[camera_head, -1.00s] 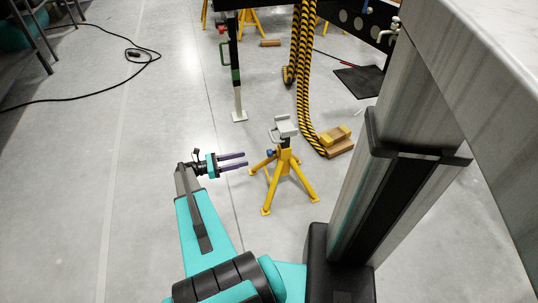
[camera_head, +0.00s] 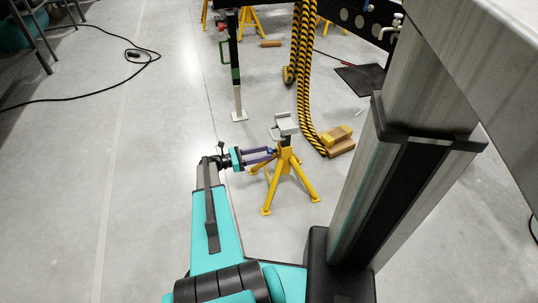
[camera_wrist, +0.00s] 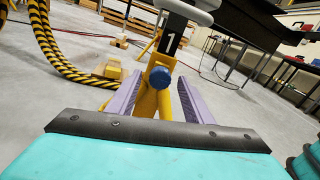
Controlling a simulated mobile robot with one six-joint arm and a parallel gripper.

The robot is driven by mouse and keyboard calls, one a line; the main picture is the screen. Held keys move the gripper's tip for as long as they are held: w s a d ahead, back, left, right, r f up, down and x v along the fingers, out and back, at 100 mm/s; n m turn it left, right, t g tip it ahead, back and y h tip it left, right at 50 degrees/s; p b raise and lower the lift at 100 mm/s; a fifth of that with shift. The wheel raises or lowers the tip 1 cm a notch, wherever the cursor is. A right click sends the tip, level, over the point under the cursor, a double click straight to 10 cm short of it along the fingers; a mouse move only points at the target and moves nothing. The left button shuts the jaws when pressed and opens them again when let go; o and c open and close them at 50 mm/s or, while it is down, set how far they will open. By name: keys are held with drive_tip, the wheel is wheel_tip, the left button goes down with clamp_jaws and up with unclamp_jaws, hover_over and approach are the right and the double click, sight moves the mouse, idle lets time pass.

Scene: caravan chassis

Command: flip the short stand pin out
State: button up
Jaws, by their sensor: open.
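The short yellow stand (camera_head: 285,170) stands upright on the floor with a grey cradle on top (camera_head: 285,123). In the wrist view its pin shows as a blue round knob (camera_wrist: 160,77) on the yellow body (camera_wrist: 154,98), below a black post marked "1" (camera_wrist: 172,42). My gripper (camera_head: 274,153) is open at the stand's left side, level with the upper part of its legs. In the wrist view the two purple fingers lie either side of the knob and a yellow leg. I cannot tell whether they touch the stand.
A black and yellow striped hose (camera_head: 304,80) hangs to the floor behind the stand, beside yellow and wooden blocks (camera_head: 338,140). A taller stand with a green section (camera_head: 235,75) is farther back.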

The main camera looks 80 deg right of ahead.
sight(272, 151)
drive_tip(key=shift+b+x, duration=0.3)
drive_tip(key=shift+x, duration=1.2)
drive_tip(key=shift+c, duration=0.4)
clamp_jaws()
